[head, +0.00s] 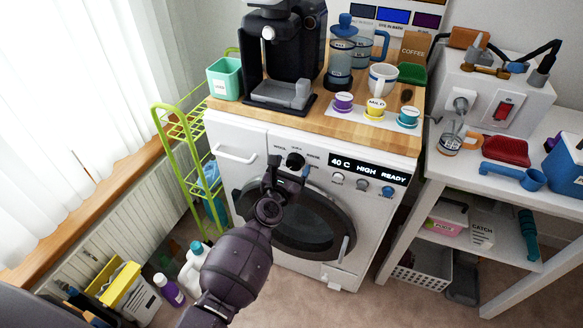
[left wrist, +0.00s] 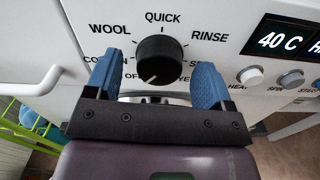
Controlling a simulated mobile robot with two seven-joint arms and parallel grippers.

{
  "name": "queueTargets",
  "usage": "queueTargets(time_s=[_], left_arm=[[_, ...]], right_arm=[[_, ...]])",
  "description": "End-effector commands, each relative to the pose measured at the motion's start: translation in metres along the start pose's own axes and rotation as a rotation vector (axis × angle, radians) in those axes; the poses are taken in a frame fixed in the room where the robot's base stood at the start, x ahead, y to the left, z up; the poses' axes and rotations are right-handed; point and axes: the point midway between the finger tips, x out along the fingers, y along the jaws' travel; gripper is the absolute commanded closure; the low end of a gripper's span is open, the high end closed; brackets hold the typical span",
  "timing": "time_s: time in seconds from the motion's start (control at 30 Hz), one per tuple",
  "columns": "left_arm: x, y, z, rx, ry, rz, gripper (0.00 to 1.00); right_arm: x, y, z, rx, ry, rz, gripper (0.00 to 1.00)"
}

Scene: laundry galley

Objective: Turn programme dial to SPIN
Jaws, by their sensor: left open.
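The black programme dial (head: 295,160) is on the white washing machine's front panel (head: 234,134). In the left wrist view the dial (left wrist: 162,58) has WOOL, QUICK and RINSE printed around its top. Lower labels, including one starting SP at the right, are partly hidden by my fingers. A small pale mark on the dial's lower face seems to point down toward OFF. My left gripper (head: 289,169) is open, its blue fingers on either side of the dial in the left wrist view (left wrist: 158,75). I cannot tell whether they touch it. My right gripper is not in view.
The display (head: 368,168) reads 40 C HIGH READY, with small knobs below it. A green rack (head: 175,130) stands left, a white table (head: 437,165) right. Bottles stand on the floor at left.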

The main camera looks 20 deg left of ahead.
Motion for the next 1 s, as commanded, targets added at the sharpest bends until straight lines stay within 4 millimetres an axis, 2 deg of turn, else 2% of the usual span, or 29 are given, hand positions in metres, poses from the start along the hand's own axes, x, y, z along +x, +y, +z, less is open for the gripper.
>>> queueTargets(time_s=[0.27, 0.57, 0.77, 1.0], left_arm=[[0.001, 0.0, 0.0, 0.0, 0.0, 0.0, 0.26], [0.001, 0.0, 0.0, 0.0, 0.0, 0.0, 0.72], [0.0, 0.0, 0.0, 0.012, 0.0, 0.0, 0.73], [0.001, -0.001, 0.001, 0.101, -0.001, -0.001, 0.73]], right_arm=[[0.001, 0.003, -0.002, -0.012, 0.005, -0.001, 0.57], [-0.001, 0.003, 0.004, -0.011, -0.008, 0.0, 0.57], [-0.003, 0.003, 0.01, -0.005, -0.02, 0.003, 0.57], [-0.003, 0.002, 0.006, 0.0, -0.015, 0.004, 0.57]])
